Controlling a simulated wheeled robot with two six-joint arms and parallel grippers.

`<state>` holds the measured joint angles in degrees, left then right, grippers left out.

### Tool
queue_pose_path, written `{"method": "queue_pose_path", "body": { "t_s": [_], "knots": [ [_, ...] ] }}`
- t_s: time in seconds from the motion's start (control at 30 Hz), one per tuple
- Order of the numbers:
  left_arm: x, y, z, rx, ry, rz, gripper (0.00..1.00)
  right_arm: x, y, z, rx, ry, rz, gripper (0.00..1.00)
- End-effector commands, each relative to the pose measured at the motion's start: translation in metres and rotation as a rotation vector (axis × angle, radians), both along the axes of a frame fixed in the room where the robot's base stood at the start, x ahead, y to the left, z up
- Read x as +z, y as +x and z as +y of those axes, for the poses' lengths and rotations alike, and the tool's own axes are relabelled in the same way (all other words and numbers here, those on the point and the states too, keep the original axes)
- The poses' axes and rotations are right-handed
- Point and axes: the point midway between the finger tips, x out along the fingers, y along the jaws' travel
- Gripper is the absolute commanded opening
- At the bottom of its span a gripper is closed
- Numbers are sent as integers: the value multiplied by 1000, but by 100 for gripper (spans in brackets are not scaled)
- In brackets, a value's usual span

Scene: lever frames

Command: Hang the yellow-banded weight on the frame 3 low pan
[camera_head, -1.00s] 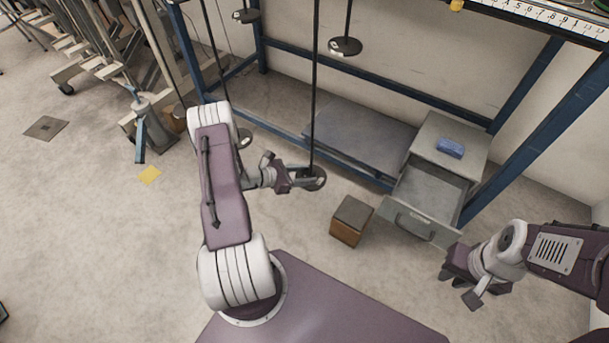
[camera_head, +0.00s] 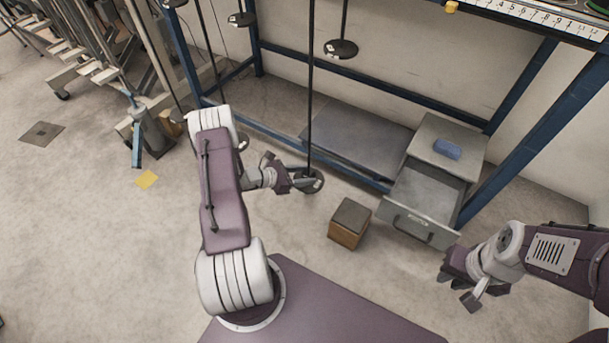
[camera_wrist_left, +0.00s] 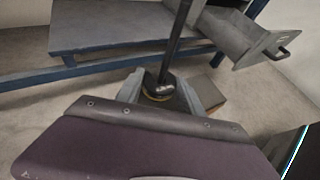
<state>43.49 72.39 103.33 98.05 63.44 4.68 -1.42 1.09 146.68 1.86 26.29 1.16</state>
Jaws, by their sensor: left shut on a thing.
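A thin black rod hangs down to a dark round pan (camera_head: 313,183) with a pale label; it also shows in the left wrist view (camera_wrist_left: 163,86). My left gripper (camera_head: 302,181) is at this pan, its fingers on either side of the rod's lower end. In the left wrist view a thin yellow edge of the yellow-banded weight (camera_wrist_left: 155,98) shows between my left fingertips (camera_wrist_left: 160,92), which are shut on it. Most of the weight is hidden, and I cannot tell whether it touches the pan. My right gripper (camera_head: 462,284) is at lower right; its jaw gap is unclear.
Other dark pans hang higher, one at top centre (camera_head: 341,49) and one at top left (camera_head: 242,19). A brown box (camera_head: 349,223) stands on the floor. An open drawer cabinet (camera_head: 447,150) with a blue block (camera_head: 447,149) stands right. A blue frame (camera_head: 520,90) surrounds a low shelf (camera_head: 360,140).

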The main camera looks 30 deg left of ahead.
Motion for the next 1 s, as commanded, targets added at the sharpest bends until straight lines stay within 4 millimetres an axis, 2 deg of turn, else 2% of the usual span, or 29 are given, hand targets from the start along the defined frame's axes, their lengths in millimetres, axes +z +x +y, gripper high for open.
{"method": "queue_pose_path", "body": {
  "t_s": [0.8, 0.83, 0.9, 1.0],
  "knots": [
    [-8, 0, 0, 0, -1, -1, 0, -6, 0, 0, 0, 0, 0, 20],
    [-8, 0, 0, 0, -1, -1, 53, -6, 0, 0, 0, 0, 0, 20],
    [-8, 0, 0, 0, -1, -1, 70, -6, 0, 0, 0, 0, 0, 20],
    [-8, 0, 0, 0, -1, -1, 70, -6, 0, 0, 0, 0, 0, 20]
  ]
}}
